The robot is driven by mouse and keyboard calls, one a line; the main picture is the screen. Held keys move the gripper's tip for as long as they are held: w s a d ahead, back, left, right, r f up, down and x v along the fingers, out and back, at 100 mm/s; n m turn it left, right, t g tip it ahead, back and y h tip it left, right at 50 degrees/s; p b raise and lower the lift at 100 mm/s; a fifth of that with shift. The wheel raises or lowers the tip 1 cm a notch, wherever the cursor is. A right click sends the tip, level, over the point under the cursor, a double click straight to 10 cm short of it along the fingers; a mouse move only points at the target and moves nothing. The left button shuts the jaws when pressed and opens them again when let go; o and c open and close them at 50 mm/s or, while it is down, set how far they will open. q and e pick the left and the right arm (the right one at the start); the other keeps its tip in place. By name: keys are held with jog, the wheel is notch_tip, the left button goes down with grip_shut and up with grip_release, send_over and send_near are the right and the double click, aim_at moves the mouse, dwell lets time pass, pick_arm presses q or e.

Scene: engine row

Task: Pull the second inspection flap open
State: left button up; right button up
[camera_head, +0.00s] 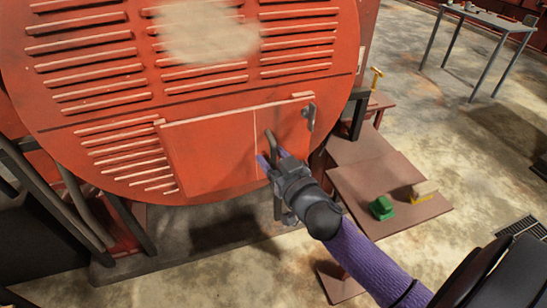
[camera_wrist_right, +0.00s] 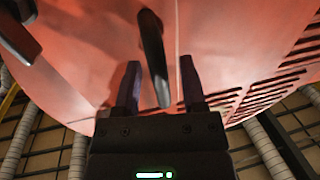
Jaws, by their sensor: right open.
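The red inspection flap (camera_head: 285,128) is a flat panel low on the right of the round red engine front and looks shut. A vertical seam divides it from a wider red panel (camera_head: 208,152) on its left. A dark bar handle (camera_head: 270,141) stands out near the seam; it also shows in the right wrist view (camera_wrist_right: 152,50). My right gripper (camera_head: 267,160) is open at the handle. In the wrist view the handle lies between its two fingers (camera_wrist_right: 159,66), with gaps on both sides. Whether it touches is unclear. My left gripper is out of view.
A dark metal bracket (camera_head: 308,116) sits at the panel's upper right corner. A low brown table (camera_head: 362,192) to the right holds a green object (camera_head: 381,208) and a beige-and-yellow block (camera_head: 424,190). A grey table (camera_head: 490,20) stands far back. Open floor lies between.

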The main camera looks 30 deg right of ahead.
grip_shut()
dwell(1.0)
dwell(0.4)
